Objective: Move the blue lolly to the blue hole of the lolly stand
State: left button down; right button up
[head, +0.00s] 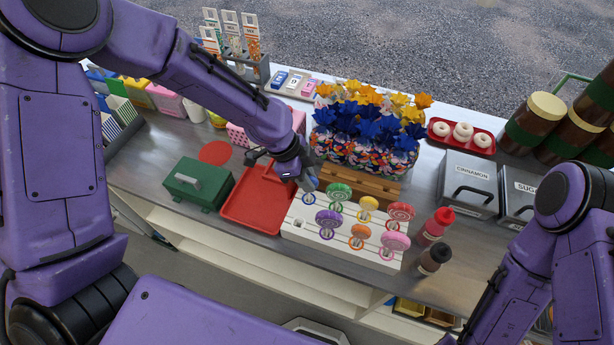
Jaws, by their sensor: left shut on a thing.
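The white lolly stand (345,243) is on the counter, with green, yellow, red, purple, orange and pink lollies upright in it. The blue-ringed hole (309,198) is at its back left corner. My left gripper (308,186) is shut right above this hole, on what seems to be the blue lolly; the gripper hides most of it. I cannot tell how deep its stick sits. My right gripper is out of view; only part of my right arm shows.
A red tray (246,222) and a green box (184,190) lie left of the stand. A wooden block (362,184) and flowery bags (350,150) are behind it. Sauce bottles (434,228) and a cinnamon bin (468,182) are on the right.

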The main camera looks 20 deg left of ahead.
pick_arm(q)
jog(key=shift+f, duration=0.3)
jog(key=shift+c, duration=1.5)
grip_release()
jog(key=shift+r, duration=0.1)
notch_tip(320, 180, up, 3)
jog(key=shift+f+p, duration=0.15)
jog(key=shift+p, duration=1.1)
jog(key=shift+r, duration=2.6)
jog(key=shift+f, duration=0.1)
